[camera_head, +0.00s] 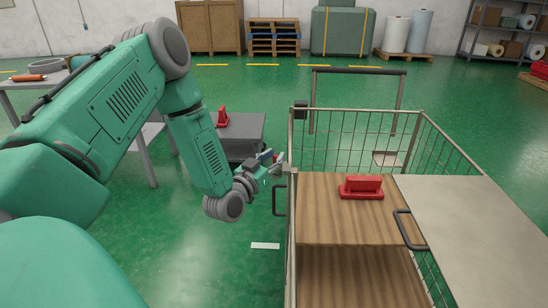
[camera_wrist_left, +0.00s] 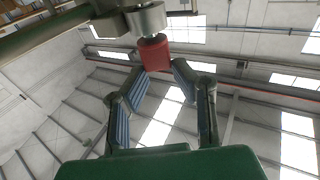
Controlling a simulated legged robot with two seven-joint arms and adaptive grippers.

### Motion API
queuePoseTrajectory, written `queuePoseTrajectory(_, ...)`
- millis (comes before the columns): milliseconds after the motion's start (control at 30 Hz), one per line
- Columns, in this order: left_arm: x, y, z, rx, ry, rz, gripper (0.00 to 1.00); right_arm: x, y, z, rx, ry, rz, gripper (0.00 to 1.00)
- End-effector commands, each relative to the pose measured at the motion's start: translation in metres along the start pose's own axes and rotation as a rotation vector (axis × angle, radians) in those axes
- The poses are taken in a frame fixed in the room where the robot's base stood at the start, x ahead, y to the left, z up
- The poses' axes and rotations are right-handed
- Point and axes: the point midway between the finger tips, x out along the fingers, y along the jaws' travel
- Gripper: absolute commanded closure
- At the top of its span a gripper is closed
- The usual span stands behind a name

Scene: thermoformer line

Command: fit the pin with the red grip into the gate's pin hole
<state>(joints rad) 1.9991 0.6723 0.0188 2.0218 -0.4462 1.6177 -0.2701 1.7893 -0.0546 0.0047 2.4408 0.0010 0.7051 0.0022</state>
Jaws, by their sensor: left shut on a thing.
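My left gripper (camera_head: 273,160) is at the left side of the wire cage cart (camera_head: 291,135), beside its corner post. In the left wrist view the left gripper (camera_wrist_left: 159,72) is shut on the pin's red grip (camera_wrist_left: 155,53), which sits between the fingertips. Grey metal cylinders (camera_wrist_left: 145,18) lie right beyond the grip. The pin's shank and the pin hole are hidden, so I cannot tell whether the pin is in the hole. A dark handle (camera_head: 279,200) is on the cart's left side, just below the gripper. My right gripper is out of view.
A red clamp-like object (camera_head: 361,187) rests on the cart's wooden shelf (camera_head: 335,222). A pale panel (camera_head: 480,210) with a dark handle covers the right. A grey box (camera_head: 240,130) with another red object stands behind my left forearm.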

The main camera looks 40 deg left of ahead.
Motion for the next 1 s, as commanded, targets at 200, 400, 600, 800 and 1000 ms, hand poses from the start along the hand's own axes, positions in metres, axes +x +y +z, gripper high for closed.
queuePoseTrajectory(200,0.0,0.0,0.006,0.0,0.0,0.0,1.0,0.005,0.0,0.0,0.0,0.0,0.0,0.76)
queuePoseTrajectory(400,0.0,0.0,0.007,0.0,0.001,0.0,0.53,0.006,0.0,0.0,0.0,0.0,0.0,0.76)
queuePoseTrajectory(600,-0.001,0.0,0.007,0.0,0.0,0.0,0.53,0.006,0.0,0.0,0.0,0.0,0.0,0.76)
queuePoseTrajectory(800,-0.008,0.0,0.009,0.0,-0.003,0.0,0.53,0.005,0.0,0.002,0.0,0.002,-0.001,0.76)
queuePoseTrajectory(1000,-0.043,-0.001,0.01,-0.001,-0.006,0.0,0.53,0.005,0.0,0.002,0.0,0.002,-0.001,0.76)
